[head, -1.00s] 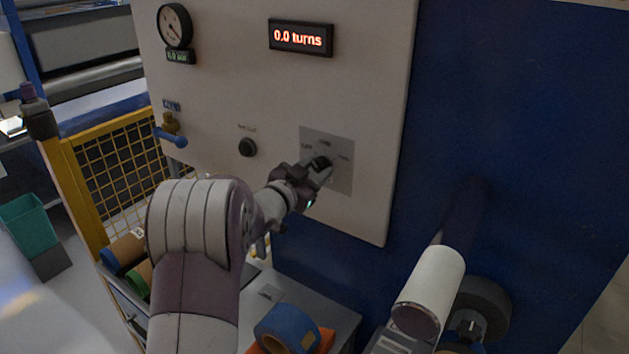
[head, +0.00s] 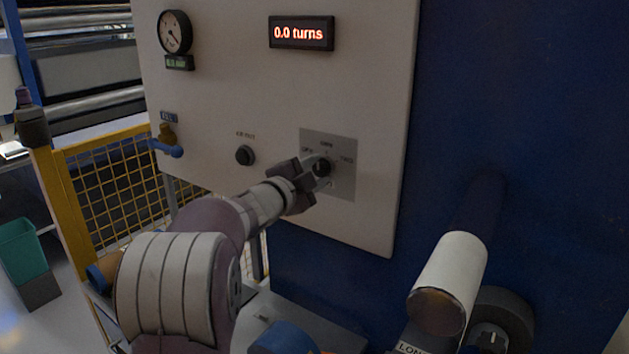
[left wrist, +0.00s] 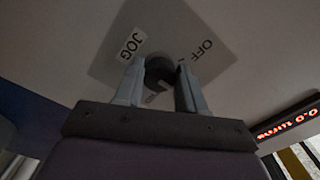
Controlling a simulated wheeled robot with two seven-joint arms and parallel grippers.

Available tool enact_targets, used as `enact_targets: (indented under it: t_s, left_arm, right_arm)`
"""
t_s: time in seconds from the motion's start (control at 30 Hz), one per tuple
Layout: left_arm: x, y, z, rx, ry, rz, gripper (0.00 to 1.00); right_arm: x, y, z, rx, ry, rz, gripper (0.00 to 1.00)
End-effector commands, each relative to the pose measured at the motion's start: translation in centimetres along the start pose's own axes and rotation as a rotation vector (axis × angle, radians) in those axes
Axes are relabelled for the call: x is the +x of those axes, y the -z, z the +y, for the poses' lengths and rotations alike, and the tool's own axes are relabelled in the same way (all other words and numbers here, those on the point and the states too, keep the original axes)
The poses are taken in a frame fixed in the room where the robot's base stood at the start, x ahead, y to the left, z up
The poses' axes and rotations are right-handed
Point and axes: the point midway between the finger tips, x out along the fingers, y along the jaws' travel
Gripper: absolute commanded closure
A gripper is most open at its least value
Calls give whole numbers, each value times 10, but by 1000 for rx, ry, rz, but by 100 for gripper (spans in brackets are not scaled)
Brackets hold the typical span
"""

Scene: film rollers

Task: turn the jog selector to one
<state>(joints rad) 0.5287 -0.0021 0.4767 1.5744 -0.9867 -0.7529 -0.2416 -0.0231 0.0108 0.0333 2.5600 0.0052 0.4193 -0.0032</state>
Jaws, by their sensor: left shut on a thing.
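The jog selector is a dark round knob (head: 323,167) on a grey plate (head: 345,185) on the pale panel. Small labels sit around its upper side; the left one looks like OFF and the right one like TWO. My left gripper (head: 317,171) reaches it from the left and is shut on the knob. In the left wrist view the knob (left wrist: 160,69) sits between the two fingers (left wrist: 159,88), with JOG and OFF labels beside it. Fingers partly hide the knob, so I cannot tell where it points. My right gripper is not in view.
A display (head: 301,33) reads 0.0 turns above the selector. A black button (head: 245,155), a gauge (head: 174,32) and a blue-handled valve (head: 166,142) are on the same panel. A white roller (head: 449,275) sticks out at lower right. A yellow mesh fence (head: 112,190) stands at left.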

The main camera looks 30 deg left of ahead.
Motion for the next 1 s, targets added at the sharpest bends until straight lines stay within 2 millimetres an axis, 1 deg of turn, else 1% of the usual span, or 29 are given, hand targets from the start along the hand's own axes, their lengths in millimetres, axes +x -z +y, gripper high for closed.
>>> enact_targets:
  t_s: [0.2, 0.63, 0.67, 0.7, 0.73, 1.0]
  left_arm:
    - [0, 1, -3, 42, 5, 2, 91]
    - [0, 2, -4, 49, 7, 2, 91]
    - [0, 2, -4, 49, 7, 2, 54]
    - [0, 2, -4, 49, 6, 2, 41]
    - [0, 2, -4, 48, 6, 2, 35]
    - [-1, 1, -2, 47, 3, 1, 35]
  right_arm:
    - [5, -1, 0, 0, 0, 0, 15]
    - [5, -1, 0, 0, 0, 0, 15]
    - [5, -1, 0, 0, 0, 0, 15]
    - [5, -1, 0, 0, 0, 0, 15]
    - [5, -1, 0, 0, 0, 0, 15]
    - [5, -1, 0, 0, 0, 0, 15]
